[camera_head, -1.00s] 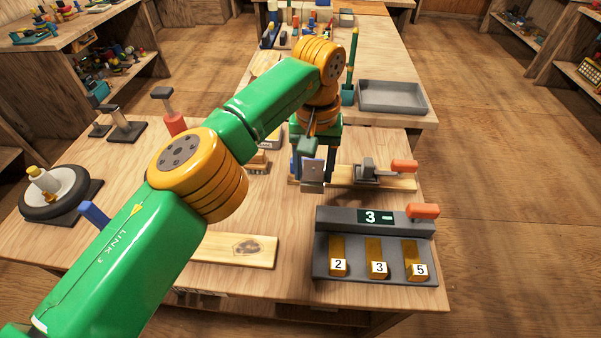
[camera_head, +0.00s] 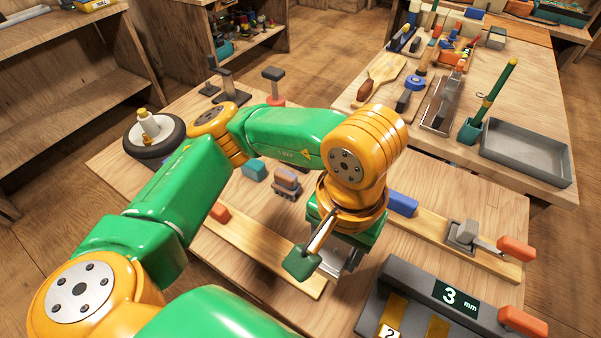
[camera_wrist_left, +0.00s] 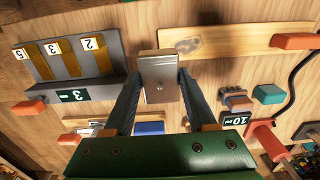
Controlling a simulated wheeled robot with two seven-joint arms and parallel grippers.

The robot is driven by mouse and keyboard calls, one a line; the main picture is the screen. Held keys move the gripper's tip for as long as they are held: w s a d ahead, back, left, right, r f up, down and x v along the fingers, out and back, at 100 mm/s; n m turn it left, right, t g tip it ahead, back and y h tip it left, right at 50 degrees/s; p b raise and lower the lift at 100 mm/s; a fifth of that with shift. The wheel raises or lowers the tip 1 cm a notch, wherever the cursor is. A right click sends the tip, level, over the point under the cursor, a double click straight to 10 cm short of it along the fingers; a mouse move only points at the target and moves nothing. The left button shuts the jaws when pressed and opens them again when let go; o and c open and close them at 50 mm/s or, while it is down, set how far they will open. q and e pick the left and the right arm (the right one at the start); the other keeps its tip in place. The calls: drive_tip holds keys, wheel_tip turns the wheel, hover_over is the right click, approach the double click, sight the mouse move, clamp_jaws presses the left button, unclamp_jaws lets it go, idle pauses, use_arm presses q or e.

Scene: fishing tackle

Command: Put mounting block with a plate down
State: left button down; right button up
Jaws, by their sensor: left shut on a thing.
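The mounting block with a plate (camera_wrist_left: 160,80) is grey and metallic, and is clasped between the two fingers of my left gripper (camera_wrist_left: 157,88) in the left wrist view. In the head view my left gripper (camera_head: 342,258) points down over the table, and its wrist hides most of the block. In the left wrist view the block overlaps the near end of a plain wooden board (camera_wrist_left: 235,42). I cannot tell whether it touches the board or table. My right gripper is not in view.
A grey gauge stand (camera_head: 400,285) with a "3 mm" display and brass pieces is at the front right. A second board (camera_head: 435,228) carries a blue block (camera_head: 402,203) and a toggle clamp (camera_head: 464,235). A small brown-and-grey block (camera_head: 287,182) and a teal block (camera_head: 254,169) lie behind.

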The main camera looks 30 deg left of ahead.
use_arm(q)
drive_tip(key=shift+w+a+f, duration=0.2)
drive_tip(key=shift+a+f, duration=0.2)
drive_tip(key=shift+a, duration=0.35)
drive_tip(key=w+a+f, duration=0.1)
drive_tip(key=w+f, duration=0.1)
drive_tip(key=w, duration=0.1)
drive_tip(key=w+f, duration=0.3)
drive_tip(key=w, duration=0.1)
drive_tip(key=w+a+f, duration=0.1)
drive_tip(key=w+f, duration=0.2)
drive_tip(key=shift+w+a+f, duration=0.1)
drive_tip(key=shift+w+a, duration=0.2)
drive_tip(key=shift+w, duration=0.05)
drive_tip(key=f, duration=0.1)
drive_tip(key=w+f+p, duration=0.1)
drive_tip(key=f+p, duration=0.1)
drive_tip(key=f, duration=0.1)
drive_tip(key=shift+w+a, duration=0.15)
drive_tip(key=shift+w, duration=0.15)
drive_tip(key=shift+f+b, duration=0.4)
drive_tip(key=shift+c, duration=1)
unclamp_jaws()
